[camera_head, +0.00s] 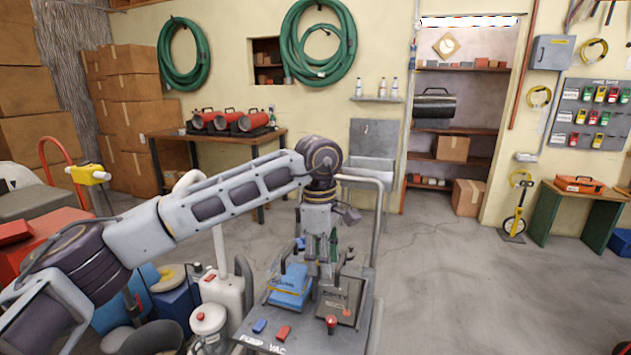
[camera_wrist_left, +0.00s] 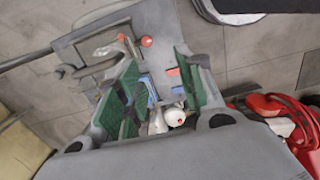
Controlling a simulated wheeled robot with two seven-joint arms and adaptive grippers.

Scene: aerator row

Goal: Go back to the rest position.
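My left arm reaches in from the left in the head view. Parts of the cart show beyond the fingers, with a red knob and small blue and red pieces. My right gripper is not in either view.
A blue unit (camera_head: 288,288) and a dark box (camera_head: 341,298) sit on the cart close to the gripper. The cart's handle (camera_head: 376,225) rises at its right. White containers (camera_head: 222,292) stand left of it. The floor (camera_head: 450,275) to the right is largely clear.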

